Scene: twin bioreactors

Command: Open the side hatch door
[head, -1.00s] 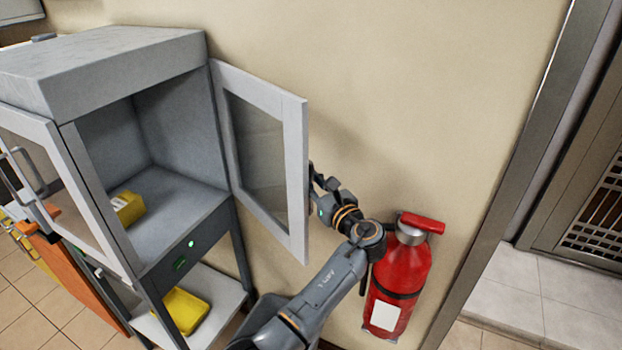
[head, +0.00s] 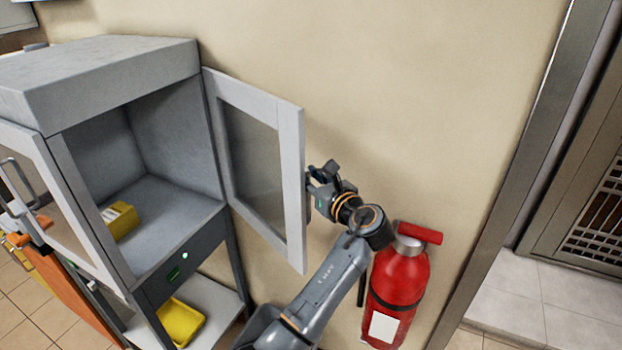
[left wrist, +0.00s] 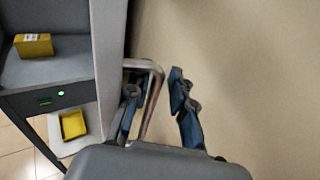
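The hatch door (head: 293,150), a pale grey frame with a dark glass pane, stands swung out on the right side of the grey cabinet (head: 125,60). My left gripper (head: 322,175) is just beyond the door's free edge, partly hidden by it in the head view. In the left wrist view the door shows nearly edge-on (left wrist: 107,50), with a metal loop handle (left wrist: 152,90) on its right face. The left gripper (left wrist: 157,100) is open there; one finger overlaps the handle loop and the other is right of it, apart from it. My right gripper is not in view.
A red fire extinguisher (head: 398,280) hangs on the wall close to my left arm. A second glass door (head: 50,195) stands open at the cabinet's left. A yellow box (head: 120,220) is inside; a yellow tray (head: 180,322) lies on the lower shelf.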

